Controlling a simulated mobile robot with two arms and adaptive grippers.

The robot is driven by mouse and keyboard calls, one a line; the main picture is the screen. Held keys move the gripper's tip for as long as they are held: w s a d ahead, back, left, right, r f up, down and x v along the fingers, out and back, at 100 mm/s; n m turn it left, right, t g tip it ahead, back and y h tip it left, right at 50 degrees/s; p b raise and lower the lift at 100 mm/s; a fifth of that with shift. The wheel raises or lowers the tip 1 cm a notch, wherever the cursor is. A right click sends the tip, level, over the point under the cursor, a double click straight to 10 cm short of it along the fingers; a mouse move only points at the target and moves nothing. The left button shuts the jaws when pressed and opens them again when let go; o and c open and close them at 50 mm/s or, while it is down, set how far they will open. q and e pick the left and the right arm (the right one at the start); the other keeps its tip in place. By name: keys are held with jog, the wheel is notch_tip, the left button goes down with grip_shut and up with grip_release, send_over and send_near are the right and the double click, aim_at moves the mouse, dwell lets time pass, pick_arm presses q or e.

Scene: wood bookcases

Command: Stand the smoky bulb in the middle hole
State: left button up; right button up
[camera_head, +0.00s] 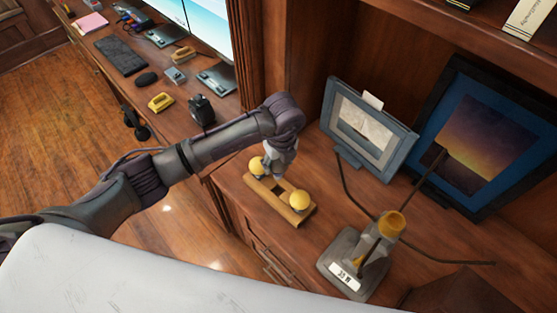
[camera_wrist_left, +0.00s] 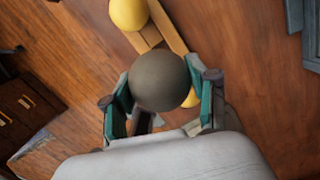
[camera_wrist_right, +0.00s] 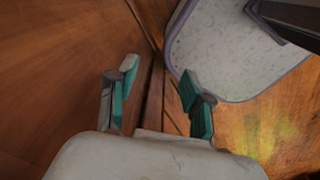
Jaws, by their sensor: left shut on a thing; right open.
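A wooden holder (camera_head: 268,203) lies on the desk. One yellow bulb (camera_head: 257,165) stands at its far left end and another yellow bulb (camera_head: 299,201) at its near right end. My left gripper (camera_head: 277,174) is above the holder's middle. In the left wrist view it is shut on the round, dark grey-brown smoky bulb (camera_wrist_left: 160,80); the bulb hides part of the holder (camera_wrist_left: 172,32) and most of one yellow bulb (camera_wrist_left: 191,98). Contact with the hole cannot be told. My right gripper (camera_wrist_right: 159,78) is open and empty.
A lamp base (camera_head: 352,262) with an orange-yellow part stands right of the holder. A grey picture frame (camera_head: 345,150) and a dark-framed sunset picture (camera_head: 490,135) lean behind. A lower desk (camera_head: 180,115) at the left holds a keyboard and phones.

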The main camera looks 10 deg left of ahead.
aim_at(278, 179)
pick_arm(q)
jog(key=shift+s+f+b, duration=0.1)
jog(key=shift+f+b, duration=0.35)
jog(key=shift+f, duration=0.25)
notch_tip(278, 179, down, 2)
jog(key=shift+b, duration=0.85)
notch_tip(278, 179, down, 2)
jog(key=shift+b, duration=0.8)
jog(key=shift+f+b, duration=0.85)
jog(key=shift+f, duration=0.2)
pick_arm(e)
notch_tip(278, 179, down, 6)
jog(key=shift+w+a, duration=0.2)
jog(key=shift+a, duration=0.05)
pick_arm(q)
jog(key=shift+f+b, duration=0.5)
jog(key=shift+f, duration=0.1)
pick_arm(e)
jog(key=shift+a+f, duration=0.2)
jog(key=shift+f, duration=0.4)
pick_arm(q)
jog(key=shift+f+b, duration=0.7)
jog(key=shift+f, duration=0.15)
pick_arm(e)
jog(key=shift+f, duration=0.65)
jog(key=shift+d, duration=0.1)
pick_arm(q)
jog(key=o, duration=0.9)
